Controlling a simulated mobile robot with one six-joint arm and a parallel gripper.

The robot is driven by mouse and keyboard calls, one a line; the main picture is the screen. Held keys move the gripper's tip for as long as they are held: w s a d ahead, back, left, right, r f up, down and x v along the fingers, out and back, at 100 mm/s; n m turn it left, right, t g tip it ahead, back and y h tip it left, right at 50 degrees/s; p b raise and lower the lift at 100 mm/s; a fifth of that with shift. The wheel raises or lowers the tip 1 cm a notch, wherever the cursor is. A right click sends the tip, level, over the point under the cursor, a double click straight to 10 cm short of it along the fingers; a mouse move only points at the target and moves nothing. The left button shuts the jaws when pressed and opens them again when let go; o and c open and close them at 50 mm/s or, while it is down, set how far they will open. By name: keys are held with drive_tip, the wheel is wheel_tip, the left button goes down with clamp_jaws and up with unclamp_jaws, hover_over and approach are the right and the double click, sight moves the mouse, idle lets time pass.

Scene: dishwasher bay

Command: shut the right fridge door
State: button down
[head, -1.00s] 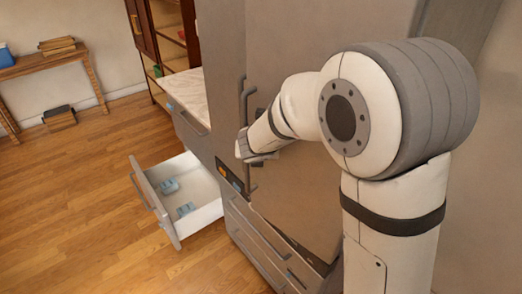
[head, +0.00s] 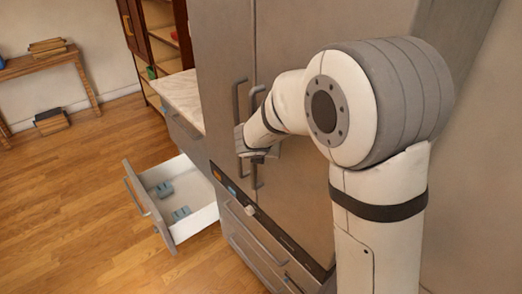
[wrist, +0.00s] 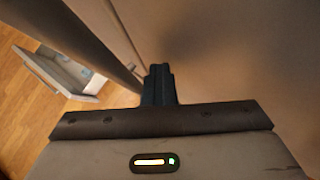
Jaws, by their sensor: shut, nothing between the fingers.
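The right fridge door (head: 300,200) is a tall grey-brown panel with a vertical bar handle (head: 256,135). It looks nearly flush with the left fridge door (head: 222,60); whether a small gap is left I cannot tell. My gripper (head: 250,152) is by the two handles, in front of the right door, partly hidden by the handles and my wrist. In the wrist view my gripper's fingers (wrist: 158,85) are together and empty, pointing at the door panel (wrist: 230,60). They look close to it; contact is unclear.
An open drawer (head: 185,190) with blue-grey items juts out left of the fridge. Drawers (head: 262,245) lie below the fridge doors. A marble-topped counter (head: 180,95) and a wooden shelf unit (head: 160,50) stand behind. Wooden floor (head: 70,200) is clear at left.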

drive_tip(key=shift+w+d+r, duration=0.1)
drive_tip(key=shift+r, duration=0.05)
drive_tip(key=s+a+r, duration=0.7)
drive_tip(key=a, duration=0.2)
drive_tip(key=s+d+r+n+t+y+b, duration=0.1)
drive_tip(key=d+r+n+y, duration=0.25)
drive_tip(key=n, duration=0.65)
drive_tip(key=s+d+r+n+t+y+b, duration=0.1)
drive_tip(key=s+d+r+n+y, duration=0.2)
drive_tip(key=n, duration=0.6)
drive_tip(key=s+d+f+n+g+h, duration=0.2)
drive_tip(key=s+d+f+n+g, duration=0.1)
drive_tip(key=s+d+n, duration=0.6)
drive_tip(key=s+d+f+n+g+h+b, duration=0.1)
drive_tip(key=s+d+f+n+g+h, duration=0.1)
drive_tip(key=s+d+f+n+g, duration=0.2)
drive_tip(key=s+d+f+n, duration=0.2)
drive_tip(key=s+d+n, duration=0.2)
drive_tip(key=s+n, duration=0.2)
drive_tip(key=shift+s+d+n+h, duration=0.3)
drive_tip(key=shift+s+d+h, duration=0.05)
drive_tip(key=shift+s, duration=0.2)
